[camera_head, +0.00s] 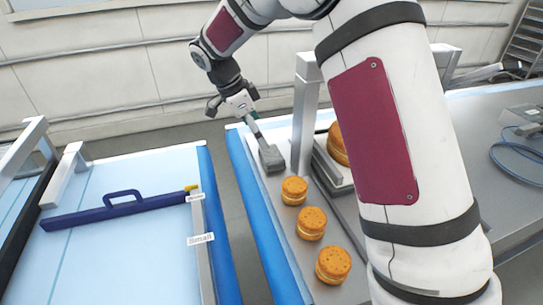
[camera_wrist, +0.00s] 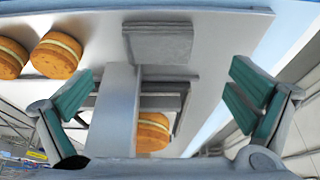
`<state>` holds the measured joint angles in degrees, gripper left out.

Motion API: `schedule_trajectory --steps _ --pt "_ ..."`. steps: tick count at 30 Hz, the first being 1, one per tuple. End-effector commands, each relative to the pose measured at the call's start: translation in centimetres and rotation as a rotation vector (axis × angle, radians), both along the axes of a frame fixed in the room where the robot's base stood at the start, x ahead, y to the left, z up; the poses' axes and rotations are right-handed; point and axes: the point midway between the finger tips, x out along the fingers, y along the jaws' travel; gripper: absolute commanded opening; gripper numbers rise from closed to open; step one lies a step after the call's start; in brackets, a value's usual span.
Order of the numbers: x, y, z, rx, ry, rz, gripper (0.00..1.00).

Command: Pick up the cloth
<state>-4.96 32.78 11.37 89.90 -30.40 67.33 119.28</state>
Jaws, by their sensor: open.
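The cloth (camera_head: 271,158) is a grey folded piece lying on the light worktop near its far left corner. In the wrist view the cloth (camera_wrist: 158,42) lies at the top middle, ahead of my fingers. My gripper (camera_head: 252,122) is above and just behind the cloth in the head view, pointing down towards it. In the wrist view my gripper (camera_wrist: 168,95) is open, with green-padded fingers wide apart to left and right and no cloth between them. Whether a fingertip touches the cloth is unclear in the head view.
A grey upright post (camera_head: 304,115) stands close to the cloth's right. Filled rounds (camera_head: 311,223) line the worktop in front of it, and another sits on a scale-like platform (camera_head: 333,170). A separate table with a blue handled bar (camera_head: 120,208) is at left, across a gap.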

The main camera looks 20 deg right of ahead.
Motion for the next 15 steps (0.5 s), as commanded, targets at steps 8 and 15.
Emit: schedule_trajectory --steps 8,15 --pt "0.0 -1.0 -2.3 0.0 -0.001 0.001 1.0" --pt "-0.5 -2.5 -4.8 0.001 0.004 -0.001 1.0"
